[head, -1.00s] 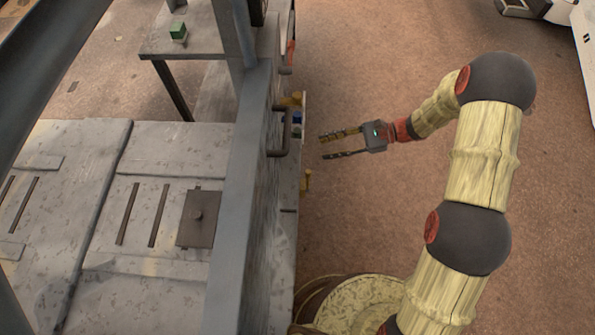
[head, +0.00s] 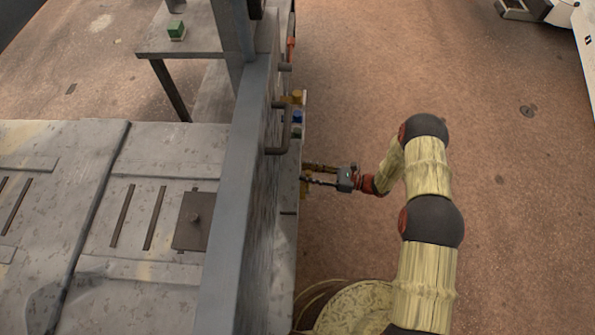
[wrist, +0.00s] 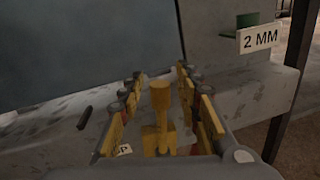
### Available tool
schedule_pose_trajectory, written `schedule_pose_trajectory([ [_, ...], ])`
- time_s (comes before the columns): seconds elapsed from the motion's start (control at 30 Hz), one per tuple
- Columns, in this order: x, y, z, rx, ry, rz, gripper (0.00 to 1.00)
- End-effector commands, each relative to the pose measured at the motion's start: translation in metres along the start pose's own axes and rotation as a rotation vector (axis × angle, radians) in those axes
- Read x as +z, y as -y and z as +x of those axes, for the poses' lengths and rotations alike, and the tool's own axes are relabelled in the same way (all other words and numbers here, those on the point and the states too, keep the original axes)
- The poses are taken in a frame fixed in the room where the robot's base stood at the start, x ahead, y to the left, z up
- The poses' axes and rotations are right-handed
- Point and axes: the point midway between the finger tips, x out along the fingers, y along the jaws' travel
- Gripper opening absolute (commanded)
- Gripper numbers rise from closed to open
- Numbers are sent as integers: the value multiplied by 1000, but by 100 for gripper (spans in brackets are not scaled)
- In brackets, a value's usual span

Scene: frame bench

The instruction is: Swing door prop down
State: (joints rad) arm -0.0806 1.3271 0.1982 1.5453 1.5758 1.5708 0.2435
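A yellow upright lever with a thicker top (wrist: 160,100) stands in the middle of the wrist view; it looks like the door prop, though I cannot be sure. My gripper (head: 306,173) has reached the bench's right side in the head view, where its fingertips hide most of the lever. In the wrist view my gripper (wrist: 158,105) is open, one finger on each side of the lever, with gaps showing on both sides. A small label at the lever's foot is partly hidden.
A grey upright frame bar (head: 237,200) with a dark handle (head: 287,135) edges the bench. A "2 MM" sign (wrist: 260,38) stands near a green block (head: 176,30).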

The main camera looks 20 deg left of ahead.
Motion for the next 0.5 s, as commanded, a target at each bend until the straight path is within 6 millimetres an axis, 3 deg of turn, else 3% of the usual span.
schedule_pose_trajectory([
  [0.2,-2,0,31,2,-1,-1,34],
  [0.5,0,0,42,0,-1,0,34],
])
